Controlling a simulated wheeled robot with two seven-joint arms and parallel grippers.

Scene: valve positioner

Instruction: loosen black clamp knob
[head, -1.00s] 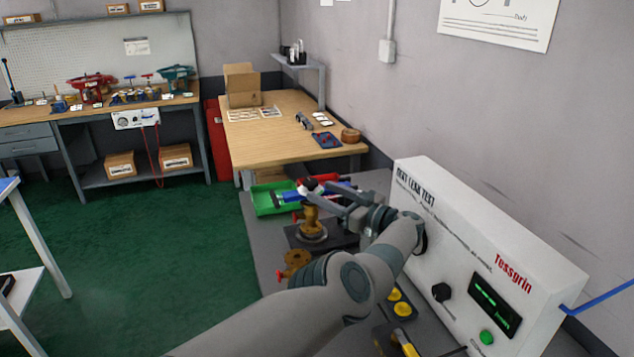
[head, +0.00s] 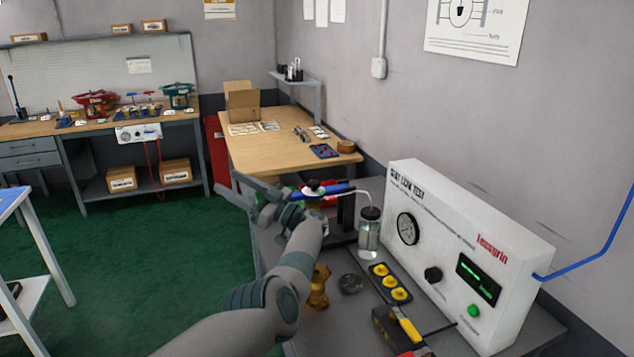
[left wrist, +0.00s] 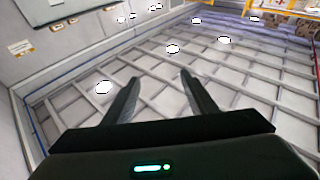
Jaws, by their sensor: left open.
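A black knob (head: 312,184) sits on top of the clamp fixture at the back of the grey bench in the head view, partly behind my left arm. I take it to be the clamp knob. My left gripper (head: 228,182) is open and empty, left of the knob and apart from it, with its fingers pointing away to the left. In the left wrist view the open fingers (left wrist: 160,77) point toward the ceiling grid with nothing between them. My left wrist hides the lower part of the fixture. My right gripper is not in view.
The leak test box (head: 470,250) stands along the bench's right side. A glass jar (head: 369,235), a tray of yellow caps (head: 390,283), a brass valve body (head: 318,288) and a yellow-handled tool (head: 405,325) lie near my left arm. Green floor is open to the left.

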